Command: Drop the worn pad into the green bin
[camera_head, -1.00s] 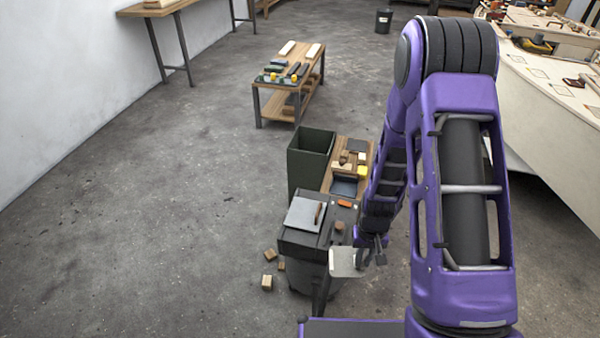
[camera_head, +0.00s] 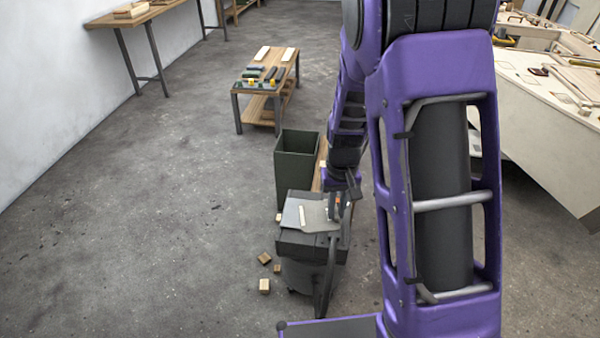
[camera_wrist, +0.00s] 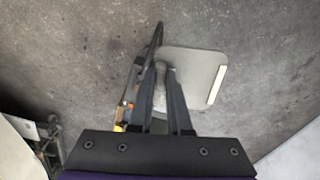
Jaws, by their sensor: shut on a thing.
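The worn pad is a thin grey sheet with a pale strip along one edge (camera_wrist: 195,72). My gripper (camera_wrist: 162,75) is shut on its near-left edge in the wrist view, and most of the pad sticks out to the right. In the head view the pad (camera_head: 318,216) shows in front of my gripper (camera_head: 338,203), over the top of the dark cart, overlapping a grey plate there. I cannot tell the height between them. The green bin (camera_head: 281,176) is dark, open-topped and upright, just behind the cart. Its inside bottom is hidden.
The dark cart (camera_head: 292,248) stands in front of the bin. Small wood blocks (camera_head: 265,285) lie on the floor left of it. A low wooden bench (camera_head: 284,82) stands behind. My arm hides much of the right side. Floor at left is clear.

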